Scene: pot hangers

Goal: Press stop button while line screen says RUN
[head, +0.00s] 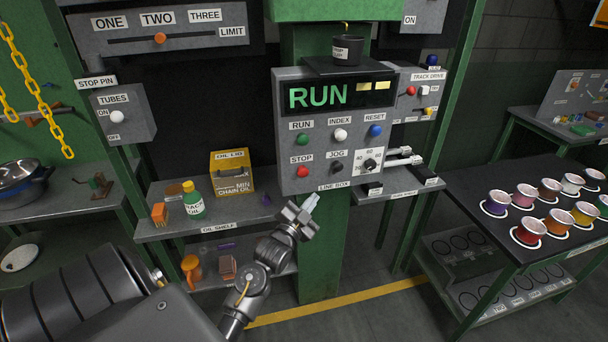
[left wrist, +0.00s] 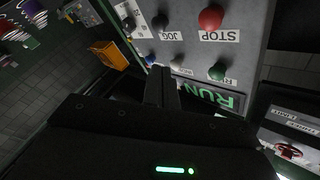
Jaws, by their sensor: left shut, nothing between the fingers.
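The line box (head: 330,135) is a grey panel on a green post, and its screen (head: 338,95) reads RUN in green. The red stop button (head: 303,172) sits at its lower left, under the label STOP. The stop button also shows in the left wrist view (left wrist: 211,17), where the panel appears upside down. The green run button (head: 302,139) is above it. My left gripper (head: 311,202) is shut and empty, just below the panel's lower edge and apart from the stop button. Its fingers (left wrist: 161,86) show in the left wrist view. My right gripper is out of view.
An oil shelf (head: 215,222) with a yellow oil box (head: 232,174) and a green-capped bottle (head: 193,200) stands left of the panel. A dark table (head: 468,192) with several spools is at right. White index (head: 340,135) and blue reset (head: 375,130) buttons are close by.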

